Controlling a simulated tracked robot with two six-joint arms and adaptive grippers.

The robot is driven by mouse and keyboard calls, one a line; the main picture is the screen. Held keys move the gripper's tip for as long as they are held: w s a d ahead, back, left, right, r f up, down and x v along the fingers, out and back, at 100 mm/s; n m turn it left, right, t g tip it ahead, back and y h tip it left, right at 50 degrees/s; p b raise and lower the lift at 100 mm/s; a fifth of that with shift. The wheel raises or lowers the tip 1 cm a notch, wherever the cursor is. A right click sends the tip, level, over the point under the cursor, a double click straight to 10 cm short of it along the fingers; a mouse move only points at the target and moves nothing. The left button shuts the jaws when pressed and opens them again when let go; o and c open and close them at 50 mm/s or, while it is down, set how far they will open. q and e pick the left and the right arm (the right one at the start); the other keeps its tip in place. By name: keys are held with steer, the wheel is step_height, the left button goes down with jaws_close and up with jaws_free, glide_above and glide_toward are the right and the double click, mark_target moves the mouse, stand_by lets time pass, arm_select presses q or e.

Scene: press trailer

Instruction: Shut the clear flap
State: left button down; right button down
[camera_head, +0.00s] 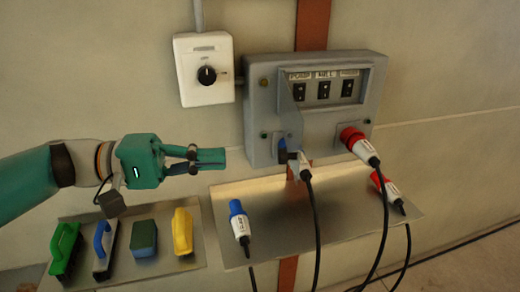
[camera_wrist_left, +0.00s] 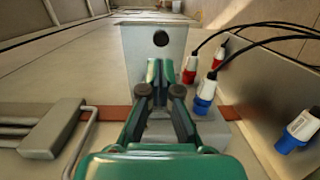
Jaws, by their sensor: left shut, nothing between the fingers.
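The grey switch panel (camera_head: 258,110) is mounted on the wall, with a recess holding three labelled black switches (camera_head: 323,90). A thin greyish plate (camera_head: 287,98) at the recess's left edge appears to be the clear flap, standing out from the panel; its outline is faint and its exact angle is hard to tell. My left gripper (camera_head: 222,158) is shut and empty, left of the panel's lower left corner and apart from the flap.
A white rotary-switch box (camera_head: 190,90) is above my left gripper. Blue (camera_head: 282,148) and red (camera_head: 350,137) plugs with black cables are in the panel's bottom. Loose blue (camera_head: 238,220) and red (camera_head: 385,186) plugs lie on the metal shelf (camera_head: 280,215). Brushes and sponges lie on a lower-left tray (camera_head: 190,215).

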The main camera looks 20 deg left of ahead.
arm_select(q)
steer(key=p+x, duration=0.2)
steer(key=x, duration=0.5)
steer(key=shift+d, duration=0.25)
steer(key=shift+w+d+f, duration=0.1)
steer(key=shift+w, duration=0.05)
